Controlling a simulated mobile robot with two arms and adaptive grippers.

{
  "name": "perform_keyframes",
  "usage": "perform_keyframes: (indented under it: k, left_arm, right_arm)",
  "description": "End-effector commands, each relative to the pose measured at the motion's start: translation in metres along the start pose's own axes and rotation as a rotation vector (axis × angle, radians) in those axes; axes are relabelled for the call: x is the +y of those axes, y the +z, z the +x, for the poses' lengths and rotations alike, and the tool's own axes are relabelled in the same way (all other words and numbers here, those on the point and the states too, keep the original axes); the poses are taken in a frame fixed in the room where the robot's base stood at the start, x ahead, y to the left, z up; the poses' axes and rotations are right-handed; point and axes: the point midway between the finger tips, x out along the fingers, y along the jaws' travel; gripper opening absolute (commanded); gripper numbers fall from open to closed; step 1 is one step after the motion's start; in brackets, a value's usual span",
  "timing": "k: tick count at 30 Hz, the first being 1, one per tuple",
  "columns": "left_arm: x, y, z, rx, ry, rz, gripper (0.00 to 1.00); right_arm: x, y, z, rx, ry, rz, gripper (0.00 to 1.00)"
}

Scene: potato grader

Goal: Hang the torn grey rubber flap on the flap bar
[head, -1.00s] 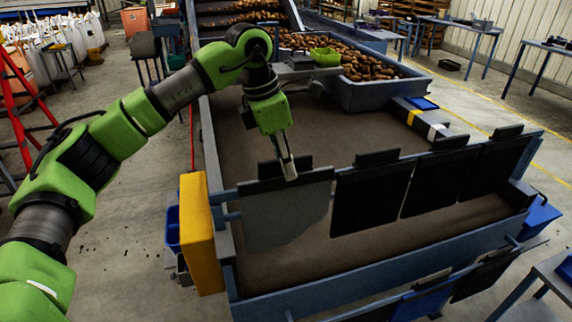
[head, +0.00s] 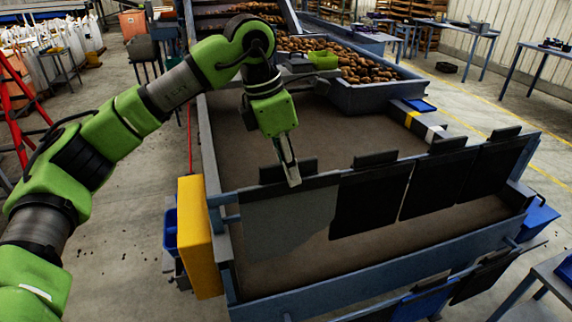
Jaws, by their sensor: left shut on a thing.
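The grey rubber flap (head: 290,220) hangs roughly upright at the left end of the blue flap bar (head: 223,199), left of the black flaps. Its lower edge is slanted and uneven. My left gripper (head: 293,179) is shut on the flap near its top edge, coming down from above. A dark top piece (head: 273,173) rises behind the fingers. The flap covers the bar behind it, so I cannot tell whether it rests on the bar. My right gripper is not in view.
Several black flaps (head: 370,200) hang along the bar to the right, close to the grey one. A yellow box (head: 199,235) stands at the grader's left side. Potatoes (head: 365,68) and a green tray (head: 323,58) are at the back. The brown belt (head: 330,125) behind the bar is clear.

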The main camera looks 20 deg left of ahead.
Motion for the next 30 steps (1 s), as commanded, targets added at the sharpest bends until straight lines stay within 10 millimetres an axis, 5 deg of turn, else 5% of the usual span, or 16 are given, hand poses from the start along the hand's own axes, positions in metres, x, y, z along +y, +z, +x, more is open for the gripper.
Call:
perform_keyframes:
  k: [21,30]
  left_arm:
    - [-0.056,0.0,0.0,-0.003,0.001,0.002,0.0]
    - [-0.064,0.0,-0.001,-0.002,0.001,0.0,0.0]
  right_arm:
    - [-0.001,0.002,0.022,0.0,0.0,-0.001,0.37]
    - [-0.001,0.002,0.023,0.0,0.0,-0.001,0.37]
